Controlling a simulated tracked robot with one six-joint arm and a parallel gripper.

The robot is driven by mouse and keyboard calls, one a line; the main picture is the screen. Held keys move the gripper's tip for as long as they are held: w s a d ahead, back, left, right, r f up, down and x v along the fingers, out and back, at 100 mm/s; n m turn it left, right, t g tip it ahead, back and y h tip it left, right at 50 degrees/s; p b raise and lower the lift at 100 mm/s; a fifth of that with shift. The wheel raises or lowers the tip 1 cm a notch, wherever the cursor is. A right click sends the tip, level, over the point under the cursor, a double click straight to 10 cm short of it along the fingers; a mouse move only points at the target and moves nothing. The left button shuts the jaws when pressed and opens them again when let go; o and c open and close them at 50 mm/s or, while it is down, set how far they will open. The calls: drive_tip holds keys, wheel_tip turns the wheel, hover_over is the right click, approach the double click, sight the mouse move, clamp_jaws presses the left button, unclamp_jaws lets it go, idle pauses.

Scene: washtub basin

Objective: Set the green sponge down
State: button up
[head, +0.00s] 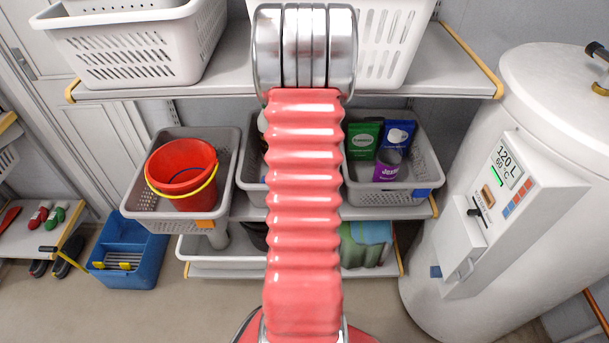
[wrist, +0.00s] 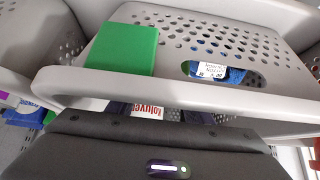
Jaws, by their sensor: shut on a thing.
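The green sponge (wrist: 122,48), a plain green block, shows in the wrist view at the upper left, just past the pale rim of a perforated grey basket (wrist: 215,88). My gripper (wrist: 158,112) comes in from below. Its dark fingers run behind the rim, which hides their tips and where they meet the sponge. It is shut on the sponge. Whether the sponge touches the basket is not clear. In the head view my red arm covers the middle, and neither gripper nor sponge shows.
A white label with red letters (wrist: 148,111) shows between the fingers. In the head view, grey baskets stand on the middle shelf; one holds a red bucket (head: 181,168), another holds green and blue packs (head: 363,140). A white boiler (head: 540,110) stands at the right.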

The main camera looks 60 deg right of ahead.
drive_tip(key=shift+f, duration=0.15)
drive_tip(key=o, duration=1.1)
drive_tip(key=shift+r, duration=0.75)
drive_tip(key=shift+v, duration=5.9)
drive_tip(key=shift+s+a+f, duration=0.1)
